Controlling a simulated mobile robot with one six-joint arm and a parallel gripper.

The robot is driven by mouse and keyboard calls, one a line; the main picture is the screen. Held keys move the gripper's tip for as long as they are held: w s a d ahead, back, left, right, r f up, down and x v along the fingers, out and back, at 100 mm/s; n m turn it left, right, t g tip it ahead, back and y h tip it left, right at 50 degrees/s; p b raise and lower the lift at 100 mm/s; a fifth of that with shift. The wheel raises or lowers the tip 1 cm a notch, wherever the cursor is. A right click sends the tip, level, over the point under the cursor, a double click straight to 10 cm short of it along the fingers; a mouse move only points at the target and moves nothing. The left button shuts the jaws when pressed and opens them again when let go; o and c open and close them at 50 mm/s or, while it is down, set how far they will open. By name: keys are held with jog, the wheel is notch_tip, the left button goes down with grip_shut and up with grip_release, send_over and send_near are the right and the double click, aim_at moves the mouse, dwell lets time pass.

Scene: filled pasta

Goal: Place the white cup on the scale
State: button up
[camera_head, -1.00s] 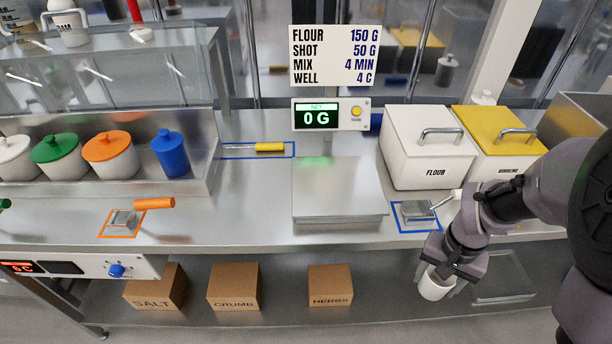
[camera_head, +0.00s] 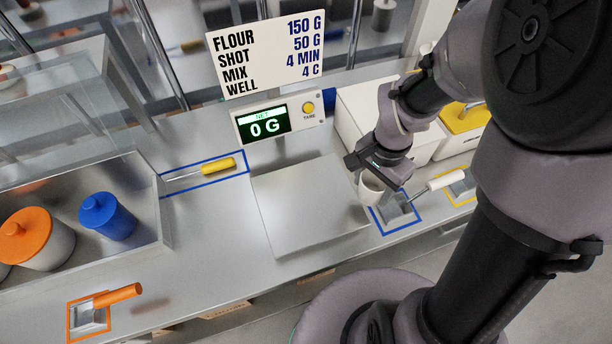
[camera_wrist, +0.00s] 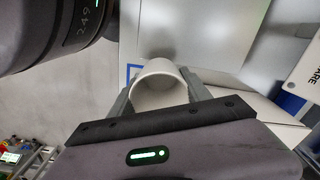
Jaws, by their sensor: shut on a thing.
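The white cup (camera_head: 370,187) is held in my gripper (camera_head: 372,176), beside the right edge of the scale's plate. In the wrist view the cup (camera_wrist: 160,84) sits between both fingers of my gripper (camera_wrist: 160,92), with its open rim toward the camera. The scale has a flat steel plate (camera_head: 300,205) that looks empty. Its display (camera_head: 268,121) reads 0 G. In the wrist view the plate (camera_wrist: 195,30) lies beyond the cup. The cup's exact height above the counter is hard to tell.
The white flour bin (camera_head: 365,105) stands behind the gripper. A yellow-handled tool (camera_head: 218,167) lies left of the scale. An orange-handled scoop (camera_head: 118,295) is at front left.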

jog(key=b, duration=0.2)
send_over(308, 200)
jog(key=shift+s+d+f, duration=0.2)
jog(key=shift+d+f, duration=0.15)
jog(key=shift+f, duration=0.3)
jog(key=f, duration=0.2)
jog(key=f+b, duration=0.1)
jog(key=f, duration=0.1)
jog(key=shift+w+a, duration=0.15)
jog(key=shift+a, duration=0.25)
jog(key=shift+r, duration=0.15)
jog(key=shift+f+b, duration=0.2)
jog(key=shift+b, duration=0.1)
jog(key=o, duration=1.3)
jog(key=shift+r, duration=0.1)
jog(key=shift+o, duration=0.2)
